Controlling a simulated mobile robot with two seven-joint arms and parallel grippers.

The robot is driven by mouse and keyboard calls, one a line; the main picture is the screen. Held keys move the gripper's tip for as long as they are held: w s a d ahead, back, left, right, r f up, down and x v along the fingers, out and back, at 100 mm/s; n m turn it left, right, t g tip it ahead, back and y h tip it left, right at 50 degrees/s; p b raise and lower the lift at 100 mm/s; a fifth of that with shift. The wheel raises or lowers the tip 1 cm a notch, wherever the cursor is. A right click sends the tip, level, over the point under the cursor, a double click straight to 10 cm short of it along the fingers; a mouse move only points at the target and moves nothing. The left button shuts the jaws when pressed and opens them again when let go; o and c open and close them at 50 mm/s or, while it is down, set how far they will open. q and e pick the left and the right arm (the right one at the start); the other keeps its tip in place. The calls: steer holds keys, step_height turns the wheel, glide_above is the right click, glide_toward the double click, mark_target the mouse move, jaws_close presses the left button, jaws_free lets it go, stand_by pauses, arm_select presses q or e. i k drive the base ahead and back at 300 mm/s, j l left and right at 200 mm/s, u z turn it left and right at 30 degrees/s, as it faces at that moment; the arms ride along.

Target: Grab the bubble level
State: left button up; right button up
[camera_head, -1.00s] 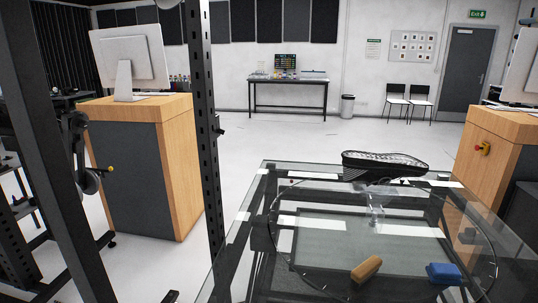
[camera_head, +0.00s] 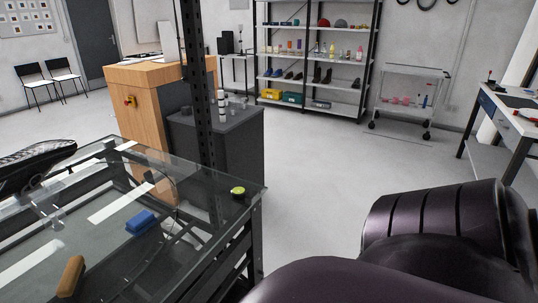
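A small round yellow-green object (camera_head: 238,191), which looks like the bubble level, lies at the right corner of the glass-topped table (camera_head: 190,165). A blue block-like object (camera_head: 140,222) and a tan-brown object (camera_head: 71,276) lie on the glass to its left. A dark, glossy link of my own arm fills the lower right, well to the right of the round object, with a gap of floor between.
A dark upright post (camera_head: 196,110) rises behind the table. A grey cabinet (camera_head: 225,140) and a wooden cabinet (camera_head: 150,105) stand behind it. Open floor (camera_head: 310,190) lies to the right.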

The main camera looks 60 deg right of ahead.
mark_target(238, 193)
steer(key=z, duration=1.7)
steer(key=l+u, duration=0.1)
steer(key=u, duration=0.8)
steer(key=l+u, duration=0.7)
steer(key=u, duration=0.15)
steer(key=k+l+u, duration=0.15)
steer(key=l, duration=0.25)
steer(key=k+l+u, duration=0.2)
steer(key=l, duration=0.25)
steer(key=i, duration=0.1)
